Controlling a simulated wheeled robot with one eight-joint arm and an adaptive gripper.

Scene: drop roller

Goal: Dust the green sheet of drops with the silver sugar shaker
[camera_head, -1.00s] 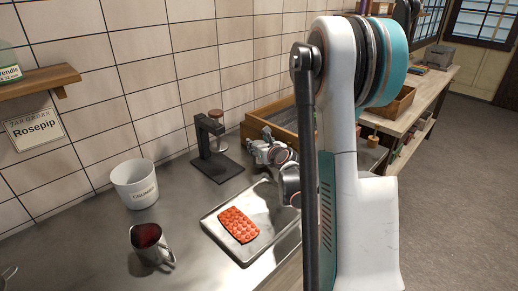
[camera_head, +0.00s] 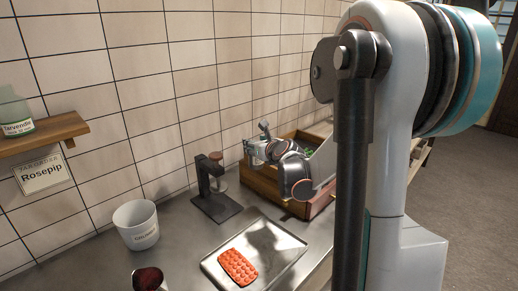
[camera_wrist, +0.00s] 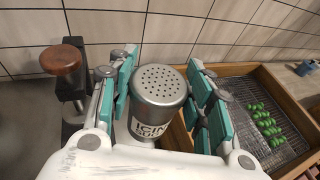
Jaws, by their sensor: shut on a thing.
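The silver sugar shaker (camera_wrist: 158,95) has a perforated top and a white label, partly hidden. In the wrist view my gripper (camera_wrist: 160,108) is shut on it, with teal-padded fingers on both sides. The shaker looks upright. The green drops (camera_wrist: 265,125) lie in rows on a wire rack inside a wooden tray (camera_wrist: 248,70), to the right of the shaker. In the head view the green drops (camera_head: 308,152) show only in part behind my arm. My gripper (camera_head: 262,146) is by the left end of the wooden tray there.
A black stand with a wooden knob (camera_head: 215,190) is left of the tray. A metal tray with a red sheet of drops (camera_head: 238,267) lies in front. A white bucket (camera_head: 137,226) and a metal mug with dark red contents (camera_head: 149,280) stand left. A tiled wall rises behind.

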